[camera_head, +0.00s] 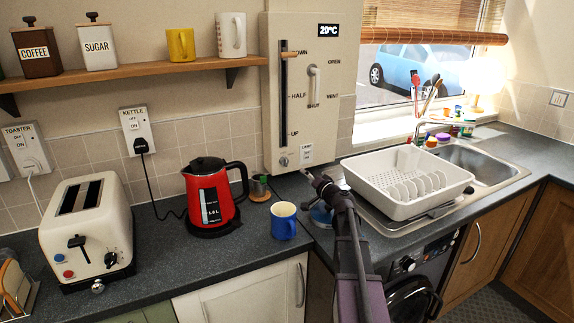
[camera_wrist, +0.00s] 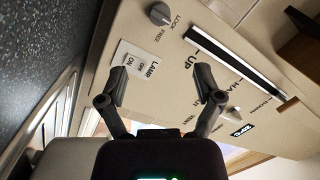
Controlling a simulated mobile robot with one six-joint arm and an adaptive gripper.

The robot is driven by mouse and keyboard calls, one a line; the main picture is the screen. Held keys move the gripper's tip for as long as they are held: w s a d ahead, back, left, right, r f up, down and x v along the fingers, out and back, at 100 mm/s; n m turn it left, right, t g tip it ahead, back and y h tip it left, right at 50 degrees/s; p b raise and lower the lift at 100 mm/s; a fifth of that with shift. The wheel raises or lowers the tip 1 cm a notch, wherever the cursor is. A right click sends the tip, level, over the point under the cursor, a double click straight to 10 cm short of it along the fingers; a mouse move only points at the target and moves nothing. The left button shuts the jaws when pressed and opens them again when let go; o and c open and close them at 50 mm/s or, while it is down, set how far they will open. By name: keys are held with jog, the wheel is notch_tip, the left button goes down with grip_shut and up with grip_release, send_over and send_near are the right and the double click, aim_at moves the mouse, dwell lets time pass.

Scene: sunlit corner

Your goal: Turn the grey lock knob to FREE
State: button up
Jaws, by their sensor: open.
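The grey lock knob (camera_wrist: 160,14) is a round dial on the beige wall panel, near the top edge of the wrist view. The words LOCK and FREE are printed beside it. I cannot tell for certain which word its ridge points to. In the head view the knob (camera_head: 284,161) is small, at the panel's lower left corner. My gripper (camera_wrist: 162,80) is open and empty, its two fingers spread over the panel face. The knob lies beyond the fingertips, apart from them. In the head view my gripper (camera_head: 316,180) is just below and right of the panel's lower edge.
A LAMP switch (camera_wrist: 134,62) sits beside the knob, near one fingertip. The panel (camera_head: 338,110) also carries a vertical slider (camera_head: 284,100) and a white handle (camera_head: 314,84). A white dish rack (camera_head: 385,207) stands right of my gripper; a blue mug (camera_head: 284,222) stands left.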

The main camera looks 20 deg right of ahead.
aim_at(287, 162)
jog(key=shift+w, duration=0.3)
jog(key=w, duration=0.4)
jog(key=w+a, duration=0.1)
jog(key=w, duration=0.3)
jog(key=w+a, duration=0.1)
jog(key=w, duration=0.4)
jog(key=shift+w, duration=0.1)
dwell(0.4)
jog(key=c, duration=1.2)
